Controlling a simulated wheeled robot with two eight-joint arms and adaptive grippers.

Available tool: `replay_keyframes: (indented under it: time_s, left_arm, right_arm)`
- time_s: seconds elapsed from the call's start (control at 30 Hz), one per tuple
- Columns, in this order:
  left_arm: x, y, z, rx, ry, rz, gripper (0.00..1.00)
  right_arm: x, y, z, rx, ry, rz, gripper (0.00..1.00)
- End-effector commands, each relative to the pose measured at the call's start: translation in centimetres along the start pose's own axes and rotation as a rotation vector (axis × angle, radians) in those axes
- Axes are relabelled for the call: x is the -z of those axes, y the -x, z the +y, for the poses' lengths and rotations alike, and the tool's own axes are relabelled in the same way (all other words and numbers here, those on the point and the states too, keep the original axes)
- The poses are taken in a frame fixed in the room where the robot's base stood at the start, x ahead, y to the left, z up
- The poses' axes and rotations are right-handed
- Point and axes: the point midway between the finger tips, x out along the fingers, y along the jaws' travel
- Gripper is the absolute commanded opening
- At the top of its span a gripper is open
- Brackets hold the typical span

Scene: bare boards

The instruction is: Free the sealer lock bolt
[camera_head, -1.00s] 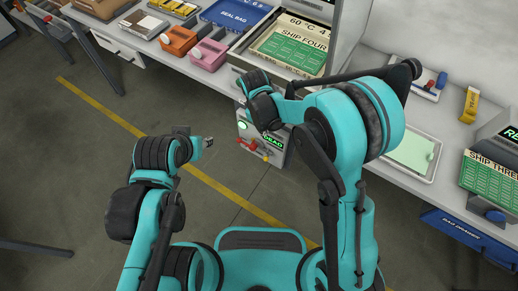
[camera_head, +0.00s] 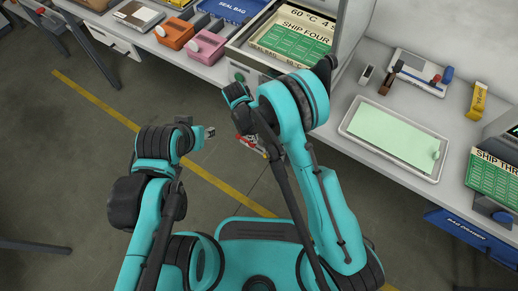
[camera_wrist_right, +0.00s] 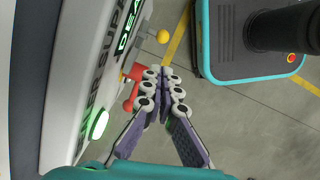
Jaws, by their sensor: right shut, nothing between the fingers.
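The sealer's front panel shows in the right wrist view with a lit green button (camera_wrist_right: 98,124), a partly cut-off "DEA" display (camera_wrist_right: 127,32), a red handle-like part (camera_wrist_right: 131,91) and a yellow ball knob (camera_wrist_right: 163,37). No label shows which part is the lock bolt. My right gripper (camera_wrist_right: 164,84) is shut and empty, its fingertips close beside the red part; contact cannot be told. In the head view the red part (camera_head: 247,141) lies below my right wrist, and my arm hides most of the panel. My left gripper (camera_head: 209,132) is over the floor, left of the panel; its jaw opening is unclear.
Above the panel is a machine bed with a green "SHIP FOUR" pack (camera_head: 294,40). A tray with a pale green sheet (camera_head: 395,136) lies right. The floor in front is clear.

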Motion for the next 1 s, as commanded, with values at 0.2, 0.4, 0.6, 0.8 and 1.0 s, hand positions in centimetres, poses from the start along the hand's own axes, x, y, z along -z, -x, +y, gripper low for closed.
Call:
replay_keyframes:
  time_s: [0.2, 0.4, 0.6, 0.8, 1.0]
  left_arm:
    - [-0.6, -0.8, 0.0, 0.0, 0.0, 0.0, 0.4]
    - [-1.6, -2.2, 0.0, 0.0, 0.0, 0.0, 0.4]
    - [-2.3, -3.2, 0.0, 0.0, 0.0, 0.0, 0.4]
    - [-2.5, -3.5, 0.0, 0.0, 0.0, 0.0, 0.4]
    - [-2.4, -3.4, 0.0, 0.0, 0.0, 0.0, 0.4]
  right_arm:
    - [0.1, -2.1, 0.0, 0.0, -0.001, 0.0, 0.0]
    - [0.1, -6.0, 0.1, 0.0, -0.002, 0.0, 0.0]
    - [0.1, -8.9, 0.1, 0.0, -0.002, 0.0, 0.0]
    - [0.0, -10.0, 0.0, 0.0, -0.001, 0.0, 0.0]
    - [0.0, -10.0, 0.0, 0.0, -0.001, 0.0, 0.0]
